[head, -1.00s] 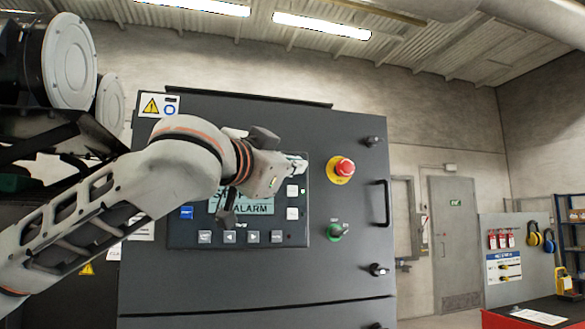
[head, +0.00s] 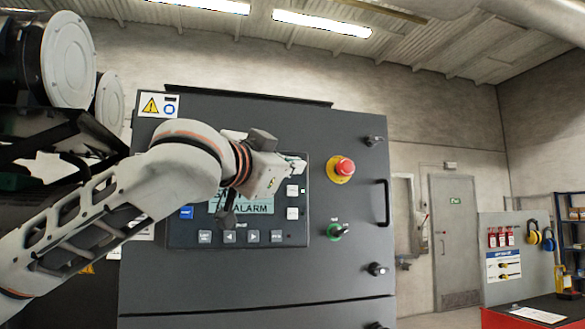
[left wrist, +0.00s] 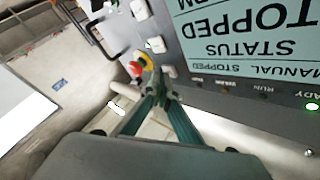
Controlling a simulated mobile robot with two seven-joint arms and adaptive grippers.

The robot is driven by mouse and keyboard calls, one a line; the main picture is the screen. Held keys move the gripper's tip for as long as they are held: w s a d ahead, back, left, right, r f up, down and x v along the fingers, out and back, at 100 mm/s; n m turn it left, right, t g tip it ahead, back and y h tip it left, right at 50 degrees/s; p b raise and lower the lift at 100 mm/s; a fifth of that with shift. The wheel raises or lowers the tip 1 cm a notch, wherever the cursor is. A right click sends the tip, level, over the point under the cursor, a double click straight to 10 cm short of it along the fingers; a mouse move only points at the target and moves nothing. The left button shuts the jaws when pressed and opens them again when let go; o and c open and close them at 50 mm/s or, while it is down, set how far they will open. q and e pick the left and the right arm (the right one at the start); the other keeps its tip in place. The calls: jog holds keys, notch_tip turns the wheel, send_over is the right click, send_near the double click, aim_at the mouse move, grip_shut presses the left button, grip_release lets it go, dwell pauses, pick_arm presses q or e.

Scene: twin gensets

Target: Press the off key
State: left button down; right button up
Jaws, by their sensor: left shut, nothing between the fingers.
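The control panel (head: 190,226) is on the front of the grey cabinet. It carries a screen (head: 258,207), which reads "ALARM" in the head view and "STATUS" and "STOPPED", upside down, in the left wrist view (left wrist: 245,40). White keys (head: 292,213) run down its right side and a row of keys (head: 253,237) lies below. I cannot read which is the off key. My left gripper (head: 299,165) is shut and empty at the panel's upper right. In the left wrist view its fingertips (left wrist: 161,90) are close to the end key (left wrist: 169,71); contact is unclear.
A red emergency stop (head: 344,167) on a yellow base is just right of my left gripper. A red-sided table (head: 500,320) stands at lower right.

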pick_arm(q)
jog(key=shift+w+a, duration=0.1)
jog(key=shift+w, duration=0.1)
jog(key=shift+s, duration=0.1)
dwell(0.4)
jog(key=shift+s+d, duration=0.3)
jog(key=shift+s, duration=0.45)
jog(key=shift+s+b, duration=0.1)
jog(key=shift+b, duration=0.2)
jog(key=shift+s+d+b, duration=0.25)
jog(key=shift+s+d, duration=0.05)
jog(key=shift+s, duration=0.65)
jog(key=shift+s+d+b, duration=0.3)
jog(key=shift+s+d, duration=0.05)
jog(key=shift+s, duration=0.55)
jog(key=shift+s+d+b, duration=0.25)
jog(key=shift+s+d, duration=0.05)
jog(key=shift+s, duration=0.65)
jog(key=shift+f, duration=0.1)
